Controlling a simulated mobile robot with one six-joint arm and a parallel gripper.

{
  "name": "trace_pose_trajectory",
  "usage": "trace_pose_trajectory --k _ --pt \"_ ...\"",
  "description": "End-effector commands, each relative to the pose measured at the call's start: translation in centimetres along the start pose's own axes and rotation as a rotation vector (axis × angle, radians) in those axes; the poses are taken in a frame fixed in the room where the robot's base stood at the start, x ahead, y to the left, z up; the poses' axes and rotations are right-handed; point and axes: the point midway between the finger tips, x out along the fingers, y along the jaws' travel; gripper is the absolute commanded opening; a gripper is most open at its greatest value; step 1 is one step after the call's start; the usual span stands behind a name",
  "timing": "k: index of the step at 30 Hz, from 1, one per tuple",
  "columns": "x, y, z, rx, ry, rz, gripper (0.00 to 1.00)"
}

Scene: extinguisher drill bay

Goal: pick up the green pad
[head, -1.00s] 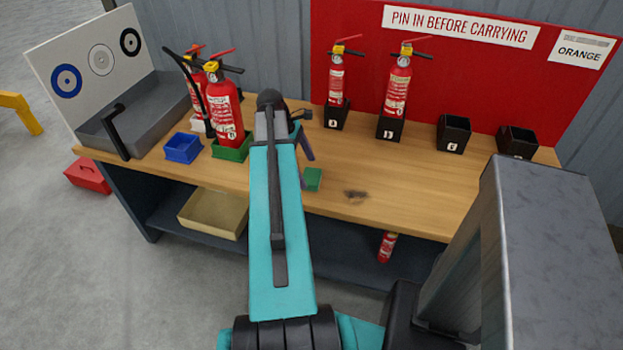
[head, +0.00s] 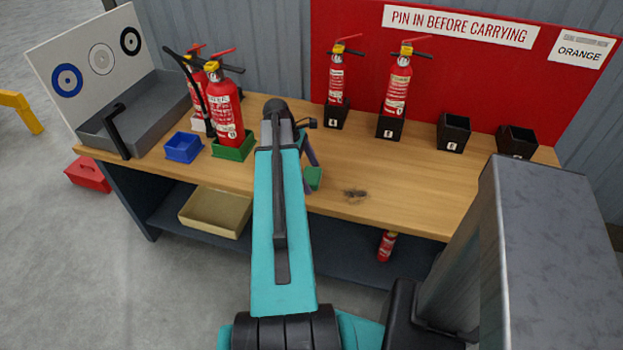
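The green pad (head: 315,178) shows as a small green patch at the front part of the wooden bench top, just right of my teal arm. Part of it is hidden by my arm and gripper. My gripper (head: 309,156) is mostly hidden behind the arm; only a dark purple finger shows, reaching down to the pad's upper left edge. I cannot tell whether it touches the pad, or whether the fingers are open or shut.
Red extinguishers stand at left in a green tray (head: 232,153) and in black holders (head: 390,127) at the back. A blue bin (head: 183,147) and grey tray (head: 150,115) are at left. A dark smudge (head: 355,194) marks the bench.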

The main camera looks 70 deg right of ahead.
Motion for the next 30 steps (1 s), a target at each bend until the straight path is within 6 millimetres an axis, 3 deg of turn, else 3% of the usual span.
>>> trace_pose_trajectory --k 1,7,20,30 --pt "0.0 0.0 0.0 0.0 0.0 0.0 0.8" --pt "0.0 0.0 0.0 0.0 0.0 0.0 0.48" --pt "-0.4 0.0 0.1 -0.001 0.0 0.001 0.48" --pt "-2.3 0.0 0.7 -0.004 0.0 0.002 0.48"
